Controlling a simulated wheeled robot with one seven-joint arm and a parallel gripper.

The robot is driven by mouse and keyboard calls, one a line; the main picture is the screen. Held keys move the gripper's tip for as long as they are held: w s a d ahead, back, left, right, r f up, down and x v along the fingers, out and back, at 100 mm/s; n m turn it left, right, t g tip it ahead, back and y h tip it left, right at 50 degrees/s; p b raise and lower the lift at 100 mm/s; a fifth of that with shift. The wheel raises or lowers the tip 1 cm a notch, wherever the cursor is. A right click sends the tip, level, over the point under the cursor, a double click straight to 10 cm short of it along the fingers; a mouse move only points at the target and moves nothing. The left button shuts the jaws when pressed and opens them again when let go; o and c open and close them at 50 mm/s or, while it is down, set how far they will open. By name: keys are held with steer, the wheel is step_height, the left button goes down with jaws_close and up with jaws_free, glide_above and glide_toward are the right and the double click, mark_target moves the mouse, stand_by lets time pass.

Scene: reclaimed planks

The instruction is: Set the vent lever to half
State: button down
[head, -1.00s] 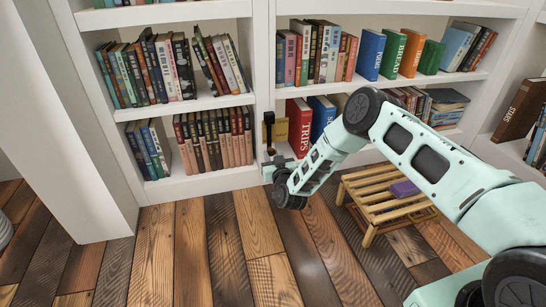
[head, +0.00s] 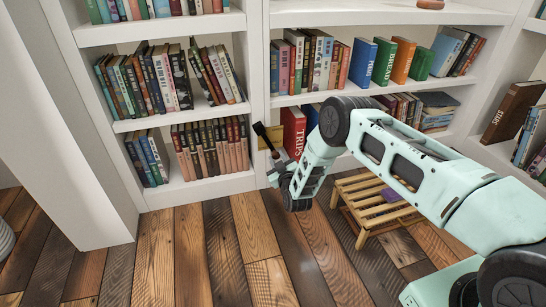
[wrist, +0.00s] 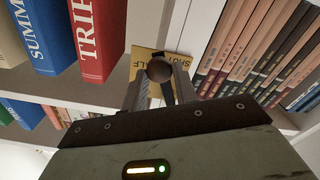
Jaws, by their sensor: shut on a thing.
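The vent lever (head: 262,133) is dark with a black tip. It stands in front of the upright between two bookcase bays and leans to the left in the head view. A yellow plate (head: 275,135) is behind it. In the wrist view, the lever's round dark knob (wrist: 159,69) sits between the fingers, with the yellow lettered plate (wrist: 146,58) beyond. My gripper (wrist: 160,84) is shut on the lever; in the head view my gripper (head: 277,165) is partly hidden by my own wrist. The lever's base is hidden.
Bookshelves full of books surround the lever; a red book (head: 293,132) stands close on its right. The plank floor (head: 210,250) in front is clear.

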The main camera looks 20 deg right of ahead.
steer(key=shift+d+r+n+p, duration=0.35)
steer(key=shift+d+n+p, duration=0.25)
steer(key=shift+n, duration=0.4)
steer(key=shift+d+r+n+p, duration=0.35)
steer(key=shift+d+n+p, duration=0.15)
steer(key=shift+n, duration=0.5)
steer(key=c, duration=1.1)
jaws_free()
steer(key=shift+s, duration=0.1)
steer(key=s+p, duration=0.7)
steer(key=s, duration=1)
steer(key=shift+s+p, duration=0.15)
steer(key=shift+p, duration=0.2)
